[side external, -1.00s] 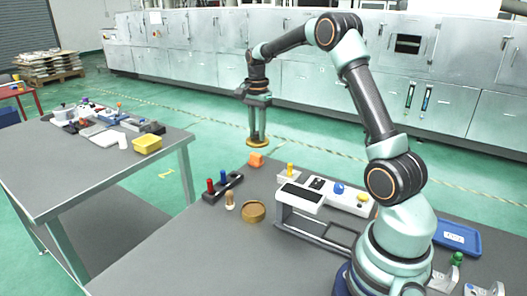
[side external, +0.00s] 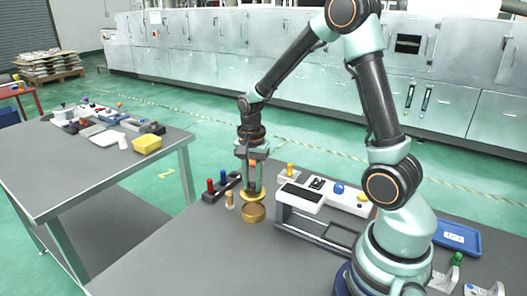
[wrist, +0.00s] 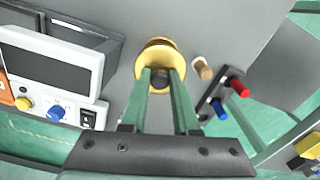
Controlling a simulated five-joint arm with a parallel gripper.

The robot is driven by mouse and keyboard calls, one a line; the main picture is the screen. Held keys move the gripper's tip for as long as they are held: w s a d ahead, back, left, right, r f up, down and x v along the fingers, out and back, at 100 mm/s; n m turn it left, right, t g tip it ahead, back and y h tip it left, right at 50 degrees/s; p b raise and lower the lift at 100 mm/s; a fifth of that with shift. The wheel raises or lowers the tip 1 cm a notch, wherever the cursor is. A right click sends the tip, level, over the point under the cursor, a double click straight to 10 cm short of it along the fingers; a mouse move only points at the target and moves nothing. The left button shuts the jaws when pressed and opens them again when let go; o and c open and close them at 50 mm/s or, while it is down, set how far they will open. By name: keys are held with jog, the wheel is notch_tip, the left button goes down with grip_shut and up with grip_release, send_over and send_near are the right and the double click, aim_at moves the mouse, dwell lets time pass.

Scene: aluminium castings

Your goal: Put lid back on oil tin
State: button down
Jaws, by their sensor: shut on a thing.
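The oil tin (side external: 253,214) is a low round brown-gold tin on the grey table. The yellow lid (side external: 246,199) is a disc with a dark knob in the middle. My gripper (side external: 252,188) points down and is shut on the lid's knob, holding it just above the tin. In the wrist view the lid (wrist: 146,62) sits between my fingertips (wrist: 161,78) and covers most of the tin. Only a strip of the tin's brown rim (wrist: 158,41) shows past the lid's far edge. I cannot tell whether the lid touches the tin.
A tan peg-like piece (side external: 230,200) stands left of the tin, and a dark rack (side external: 222,188) with red and blue handles is behind it. A white instrument panel (side external: 300,197) on a frame is close on the right. The table in front is clear.

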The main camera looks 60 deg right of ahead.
aim_at(253, 191)
jog(key=shift+f, duration=2.55)
jog(key=shift+f, duration=0.2)
jog(key=shift+c, duration=0.5)
grip_release()
jog(key=shift+r, duration=0.15)
jog(key=shift+r, duration=3.4)
jog(key=shift+c, duration=0.3)
